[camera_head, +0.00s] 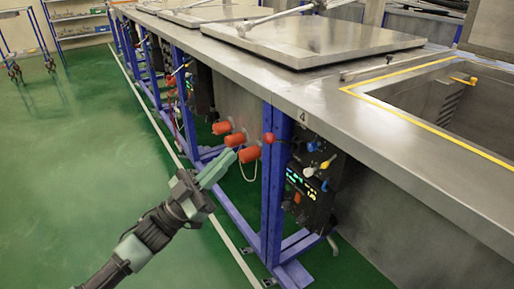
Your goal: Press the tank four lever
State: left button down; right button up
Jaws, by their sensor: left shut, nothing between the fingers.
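The tank marked 4 (303,116) is at the right, with its label on the steel front edge. Below the label, a lever with a red ball knob (268,138) sticks out by the blue post. A blue-handled lever (314,146) and a yellow-handled one (328,161) are on the panel to its right. I cannot tell which of these is the tank four lever. My left gripper (231,155) is shut and empty, its fingertips left of the red knob, beside the orange-red cylinders in the picture. Whether it touches anything is unclear. My right gripper is out of view.
Several orange-red cylinders (235,140) stick out along the frame. Blue posts (274,185) support the steel counter (400,140). A dark control box (309,200) with green displays hangs below it. An open tank basin (480,105) is at right. Green floor is clear at left.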

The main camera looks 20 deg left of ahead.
aim_at(283, 142)
pick_arm(q)
jog(key=shift+r, duration=0.1)
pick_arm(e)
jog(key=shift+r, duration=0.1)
